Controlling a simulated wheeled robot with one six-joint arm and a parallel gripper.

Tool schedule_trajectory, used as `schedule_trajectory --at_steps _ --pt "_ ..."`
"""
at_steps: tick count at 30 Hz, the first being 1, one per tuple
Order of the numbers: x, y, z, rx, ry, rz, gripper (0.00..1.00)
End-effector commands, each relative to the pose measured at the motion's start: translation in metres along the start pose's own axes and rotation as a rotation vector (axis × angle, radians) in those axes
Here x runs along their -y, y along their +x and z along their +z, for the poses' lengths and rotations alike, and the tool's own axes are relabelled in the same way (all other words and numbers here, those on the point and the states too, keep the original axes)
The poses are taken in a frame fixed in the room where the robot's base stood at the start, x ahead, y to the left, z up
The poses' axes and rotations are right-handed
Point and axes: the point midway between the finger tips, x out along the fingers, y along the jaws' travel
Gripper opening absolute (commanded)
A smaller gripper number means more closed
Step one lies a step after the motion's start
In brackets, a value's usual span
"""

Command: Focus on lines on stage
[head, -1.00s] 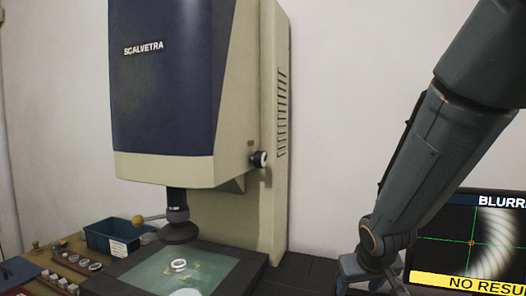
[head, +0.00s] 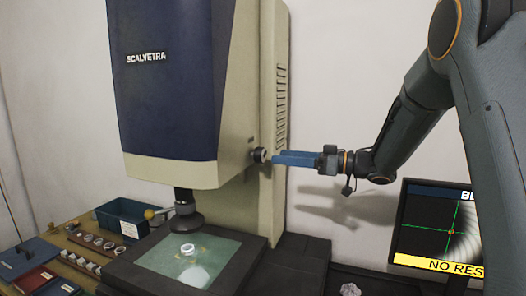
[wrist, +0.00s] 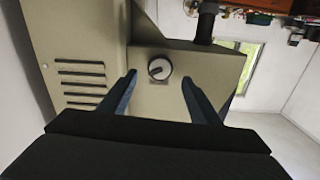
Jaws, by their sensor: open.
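The measuring machine (head: 165,100) marked SCALVETRA has a dark blue front and a beige housing. Its focus knob (head: 259,155) sticks out of the right side; it also shows in the wrist view (wrist: 159,67), between the fingers and a little ahead of them. My gripper (head: 273,158) is open, its blue fingers pointing left at the knob. I cannot tell whether they touch it. On the glass stage (head: 155,259) under the lens (head: 186,215) lies a pale ring (head: 188,249). The monitor (head: 420,225) shows a blurred striped edge, a green crosshair and a yellow "NO RES..." bar, cut off at the right.
A blue bin (head: 122,217) with a white label stands left of the lens. A wooden tray (head: 85,262) with several rings and small parts lies at the left. A small pale object (head: 350,289) lies below the monitor. The wall behind my arm is clear.

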Motion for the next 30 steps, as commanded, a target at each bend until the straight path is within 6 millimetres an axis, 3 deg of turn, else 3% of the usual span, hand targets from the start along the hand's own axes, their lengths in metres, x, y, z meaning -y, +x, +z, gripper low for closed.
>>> schedule_trajectory --at_steps 15,26,30 --pt "0.001 0.068 -0.001 0.000 0.000 0.000 0.57" --pt "0.000 0.074 0.000 0.000 -0.001 0.001 0.57" --pt "0.000 0.074 0.000 0.000 -0.001 0.001 0.37"
